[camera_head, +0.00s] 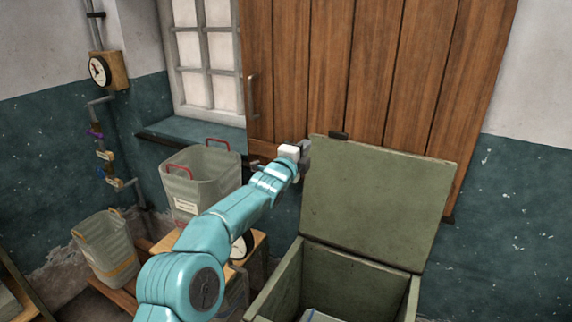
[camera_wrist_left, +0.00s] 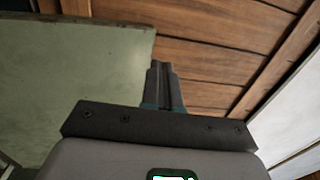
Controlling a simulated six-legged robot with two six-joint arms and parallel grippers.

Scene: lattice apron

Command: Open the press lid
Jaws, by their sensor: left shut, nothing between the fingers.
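The press is a green box (camera_head: 340,270) with its green lid (camera_head: 375,200) raised upright, leaning back towards the wooden planks behind. The box is open at the top and something pale lies inside it. A small dark handle (camera_head: 339,135) sits on the lid's top edge. My left gripper (camera_head: 305,152) is at the lid's upper left edge, its fingers shut and empty. In the left wrist view, the closed fingers (camera_wrist_left: 163,80) show beside the lid (camera_wrist_left: 75,80); I cannot tell whether they touch it. My right gripper is not in view.
A clear bin with red handles (camera_head: 200,180) stands left of my arm, by a dial scale (camera_head: 240,246). Another bin with orange handles (camera_head: 105,248) is lower left. A plank door (camera_head: 330,70) and a window (camera_head: 205,65) are behind.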

